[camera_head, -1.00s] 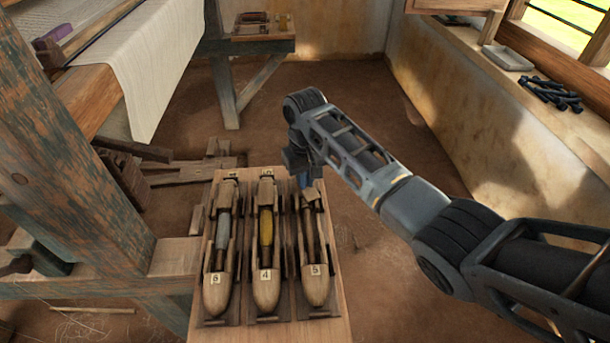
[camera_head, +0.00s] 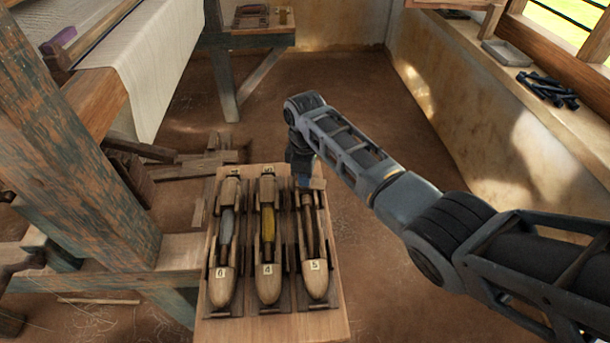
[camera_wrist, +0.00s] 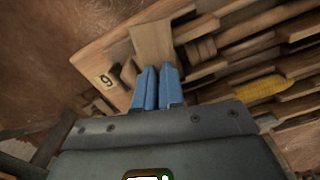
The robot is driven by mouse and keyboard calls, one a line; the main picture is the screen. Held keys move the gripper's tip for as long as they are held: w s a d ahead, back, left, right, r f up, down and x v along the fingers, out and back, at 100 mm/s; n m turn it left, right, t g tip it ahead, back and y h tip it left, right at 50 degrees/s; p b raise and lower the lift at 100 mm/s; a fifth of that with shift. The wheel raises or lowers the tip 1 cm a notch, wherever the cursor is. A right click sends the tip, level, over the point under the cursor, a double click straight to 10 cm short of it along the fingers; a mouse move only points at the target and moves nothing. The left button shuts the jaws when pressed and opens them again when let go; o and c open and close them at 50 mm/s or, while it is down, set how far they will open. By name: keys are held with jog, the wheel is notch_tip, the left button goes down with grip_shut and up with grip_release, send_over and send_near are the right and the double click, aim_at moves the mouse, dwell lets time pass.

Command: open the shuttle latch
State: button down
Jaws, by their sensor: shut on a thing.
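Three wooden shuttles lie side by side on a bench, numbered 6 (camera_head: 221,287), 4 (camera_head: 268,285) and 5 (camera_head: 316,283). Shuttle 6 holds a grey pirn (camera_head: 226,227) and shuttle 4 a yellow one (camera_head: 268,226); the yellow one also shows in the wrist view (camera_wrist: 262,88). Shuttle 5 shows a bare rod. My gripper (camera_head: 304,180) is low over the far end of shuttle 5. In the wrist view its blue fingers (camera_wrist: 157,84) are nearly together at a small wooden latch block (camera_wrist: 152,44). The exact contact between fingertips and block is hidden.
The bench (camera_head: 275,328) is narrow. A loom post (camera_head: 75,150) and cloth (camera_head: 160,65) stand at left. A wall ledge (camera_head: 520,95) with dark bolts (camera_head: 546,88) runs along the right. Open floor lies behind the bench.

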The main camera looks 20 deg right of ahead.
jog(key=shift+n, duration=1.5)
jog(key=c, duration=1.2)
grip_release()
jog(key=shift+c, duration=0.2)
jog(key=shift+r+p, duration=0.15)
jog(key=shift+p, duration=0.15)
